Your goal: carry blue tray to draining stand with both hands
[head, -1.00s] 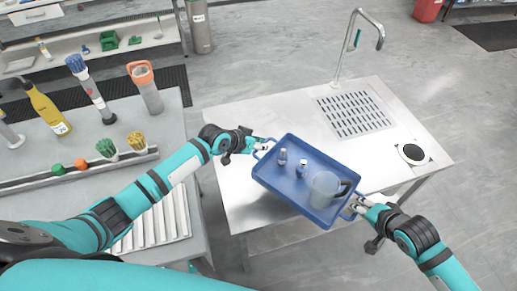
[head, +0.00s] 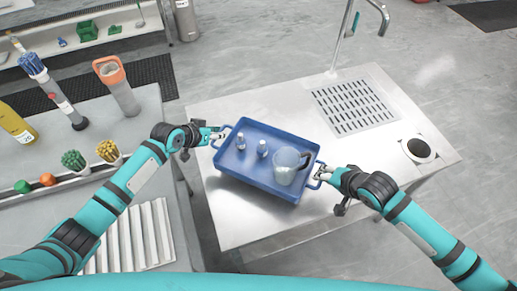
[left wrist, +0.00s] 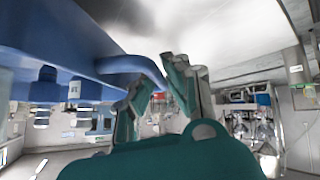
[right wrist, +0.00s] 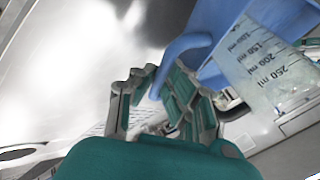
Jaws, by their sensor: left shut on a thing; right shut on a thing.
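The blue tray (head: 245,178) is held roughly level over the steel table, with a shadow below it. It carries two small bottles (head: 240,142) and a clear measuring jug (head: 284,172), all upright. My left gripper (head: 218,136) is shut on the tray's left handle; the handle (left wrist: 135,65) also shows in the left wrist view. My right gripper (head: 321,174) is shut on the right handle, also seen in the right wrist view (right wrist: 180,50). The steel table has a slotted drain panel (head: 354,106) behind the tray; whether this is the draining stand I cannot tell.
A tall tap (head: 345,38) stands behind the drain panel. A round dark opening (head: 419,148) is at the table's right. The left bench holds brushes, an orange-topped container (head: 118,90) and a white ribbed rack (head: 135,240).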

